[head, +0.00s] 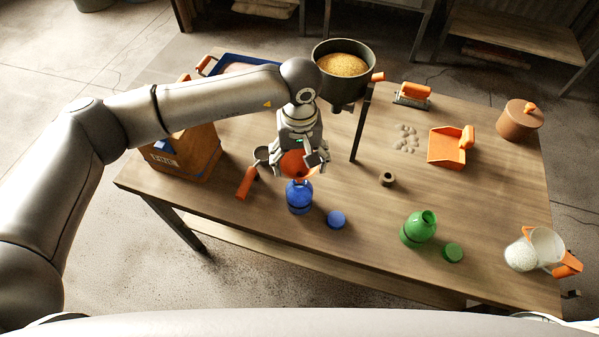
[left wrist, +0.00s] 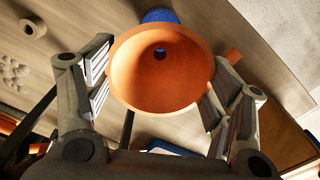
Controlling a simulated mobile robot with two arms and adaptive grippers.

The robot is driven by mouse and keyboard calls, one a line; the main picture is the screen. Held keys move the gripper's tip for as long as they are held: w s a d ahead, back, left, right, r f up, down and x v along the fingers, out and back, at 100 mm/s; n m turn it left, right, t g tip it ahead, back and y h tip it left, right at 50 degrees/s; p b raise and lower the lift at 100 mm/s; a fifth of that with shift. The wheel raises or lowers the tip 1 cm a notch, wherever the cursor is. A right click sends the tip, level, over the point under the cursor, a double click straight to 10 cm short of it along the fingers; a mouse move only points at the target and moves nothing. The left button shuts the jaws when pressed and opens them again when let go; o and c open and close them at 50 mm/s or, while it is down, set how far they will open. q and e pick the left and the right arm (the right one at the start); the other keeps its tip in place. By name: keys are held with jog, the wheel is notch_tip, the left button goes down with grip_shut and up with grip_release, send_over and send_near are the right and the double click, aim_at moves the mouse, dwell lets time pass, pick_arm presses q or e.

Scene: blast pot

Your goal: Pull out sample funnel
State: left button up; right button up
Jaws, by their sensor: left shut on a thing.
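The orange funnel (head: 294,160) is between the fingers of my left gripper (head: 300,160), right above the blue bottle (head: 299,198). In the left wrist view the funnel (left wrist: 160,68) faces me with its wide mouth, and the fingers of the left gripper (left wrist: 157,92) close on its rim from both sides. Part of the blue bottle (left wrist: 160,16) shows behind it. The spout is hidden, so I cannot tell whether it is inside the bottle neck. My right gripper is in neither view.
A blue cap (head: 336,218) lies beside the blue bottle. A green bottle (head: 418,229), a green cap (head: 452,252) and a white-filled jug (head: 540,248) stand to the right. A dark pot of grain (head: 343,72) stands on a post behind my gripper. A wooden crate (head: 190,152) is at left.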

aim_at(299, 173)
pick_arm(q)
jog(key=shift+r+p, duration=0.45)
jog(key=shift+r, duration=1.2)
